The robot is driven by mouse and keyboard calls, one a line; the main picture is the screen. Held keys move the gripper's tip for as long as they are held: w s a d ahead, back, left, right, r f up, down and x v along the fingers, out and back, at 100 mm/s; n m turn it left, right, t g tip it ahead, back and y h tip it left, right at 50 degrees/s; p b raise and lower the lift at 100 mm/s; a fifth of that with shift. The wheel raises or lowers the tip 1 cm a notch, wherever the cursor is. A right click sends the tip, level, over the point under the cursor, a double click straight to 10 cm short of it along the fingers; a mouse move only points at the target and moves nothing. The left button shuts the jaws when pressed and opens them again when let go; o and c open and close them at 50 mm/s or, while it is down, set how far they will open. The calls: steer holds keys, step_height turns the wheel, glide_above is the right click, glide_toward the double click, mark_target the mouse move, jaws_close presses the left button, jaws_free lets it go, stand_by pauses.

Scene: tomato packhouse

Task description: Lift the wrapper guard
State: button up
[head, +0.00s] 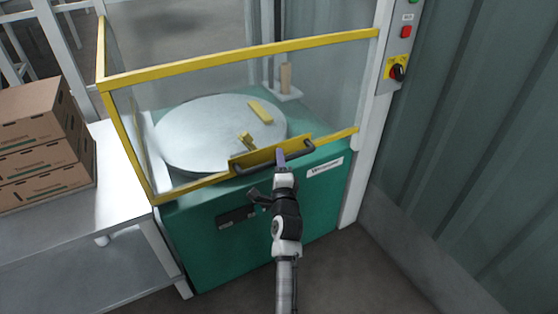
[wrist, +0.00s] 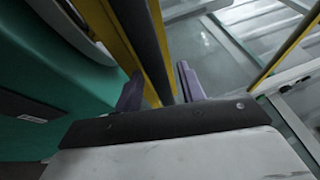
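The wrapper guard (head: 240,54) is a clear panel in a yellow frame. It stands in front of the round grey turntable (head: 190,130), with its lower rail near the top of the green wrapper base (head: 265,220). A dark bar handle (head: 300,151) sits on a yellow plate at its lower edge. My gripper (head: 281,158) is at the handle, right of its middle. In the wrist view, the purple fingers (wrist: 160,82) are apart, one on each side of the dark handle (wrist: 138,28) and a yellow strip. A narrow gap seems to show beside the right finger.
Brown cartons (head: 40,135) stand on a metal table (head: 110,200) at the left. A post at the right carries a control box with buttons and a red-and-black switch (head: 397,70). A ribbed wall (head: 480,120) closes off the right. Some floor is clear in front.

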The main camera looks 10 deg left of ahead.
steer(key=shift+w+a, duration=0.1)
steer(key=shift+w, duration=0.2)
steer(key=shift+c, duration=0.3)
jaws_close()
steer(key=shift+r, duration=0.15)
